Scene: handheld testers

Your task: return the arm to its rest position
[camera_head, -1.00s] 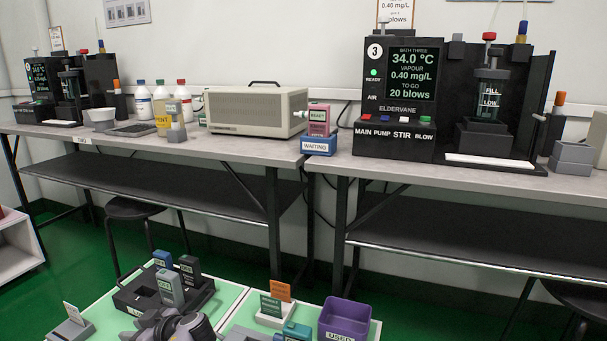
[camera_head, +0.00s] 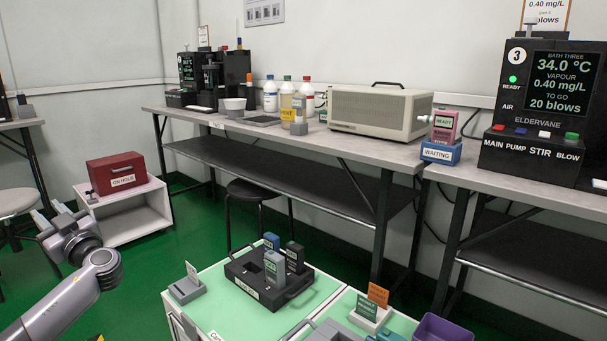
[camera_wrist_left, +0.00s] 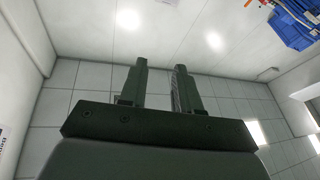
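My left arm comes in from the lower left in the head view. Its gripper (camera_head: 48,214) is raised over the green floor, left of the white shelf unit and clear of the work surfaces. My right gripper is not in view.
A mint-topped cart (camera_head: 220,309) in front holds a black tray (camera_head: 248,283) with several handheld testers, card stands and a purple bin (camera_head: 443,328). A red box (camera_head: 117,174) sits on the white shelf (camera_head: 135,216). Benches (camera_head: 350,149) with instruments run along the wall.

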